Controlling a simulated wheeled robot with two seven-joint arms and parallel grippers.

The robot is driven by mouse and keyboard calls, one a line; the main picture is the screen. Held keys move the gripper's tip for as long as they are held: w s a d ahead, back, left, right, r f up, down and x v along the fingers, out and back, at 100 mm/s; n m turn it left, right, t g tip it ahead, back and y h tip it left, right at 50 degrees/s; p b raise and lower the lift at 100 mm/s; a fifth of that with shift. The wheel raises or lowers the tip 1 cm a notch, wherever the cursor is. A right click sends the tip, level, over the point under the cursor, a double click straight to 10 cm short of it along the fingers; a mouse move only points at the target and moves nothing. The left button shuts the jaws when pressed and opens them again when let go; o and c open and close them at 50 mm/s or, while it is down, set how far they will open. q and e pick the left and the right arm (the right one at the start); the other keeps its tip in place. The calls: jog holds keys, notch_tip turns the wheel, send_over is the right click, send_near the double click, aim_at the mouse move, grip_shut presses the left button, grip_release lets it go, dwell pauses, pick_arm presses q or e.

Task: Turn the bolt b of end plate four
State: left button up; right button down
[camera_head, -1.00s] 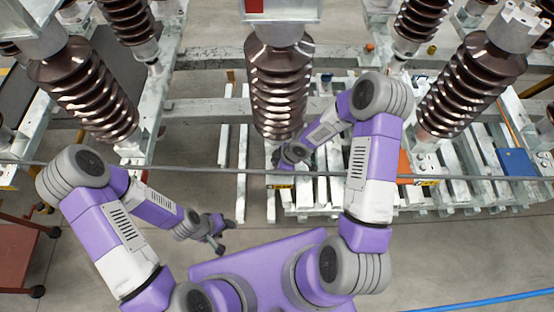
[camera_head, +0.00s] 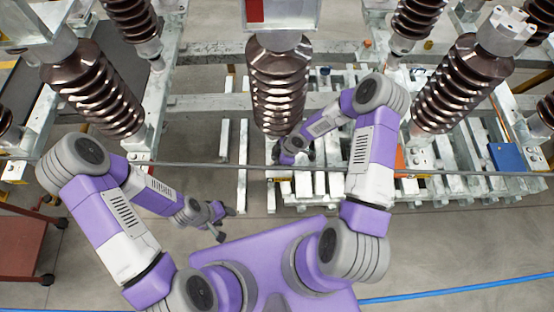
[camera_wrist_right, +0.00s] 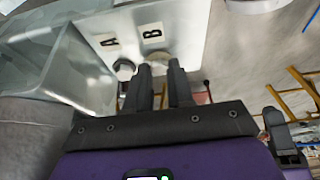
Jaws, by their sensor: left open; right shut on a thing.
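In the right wrist view a pale end plate (camera_wrist_right: 190,18) carries the black labels A and B. Bolt b (camera_wrist_right: 157,60), a light round head below the B label, sits between the fingertips of my right gripper (camera_wrist_right: 159,72), which is shut on it. The other bolt (camera_wrist_right: 123,67), below the A label, is just left of the fingers. In the head view my right gripper (camera_head: 283,156) is at the foot of the middle insulator, and the bolts are too small to make out there. My left gripper (camera_head: 225,224) is open and empty, above the floor left of my base.
Brown ribbed insulators (camera_head: 278,85) stand on the metal frame. A thin grey bar (camera_head: 215,166) crosses in front. A reddish cart (camera_head: 25,235) is at the left, a blue box (camera_head: 508,157) at the right. Bare floor (camera_head: 450,245) lies at the front right.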

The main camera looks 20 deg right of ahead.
jog(key=c, duration=1)
grip_release()
jog(key=shift+r, duration=0.1)
jog(key=shift+s+d+r, duration=0.1)
jog(key=shift+d+r, duration=0.35)
jog(key=shift+r, duration=0.05)
jog(key=s+d, duration=0.1)
jog(key=d, duration=0.2)
jog(key=s+d, duration=0.1)
jog(key=d, duration=0.3)
jog(key=s+d, duration=0.1)
jog(key=d, duration=0.3)
jog(key=shift+d, duration=0.1)
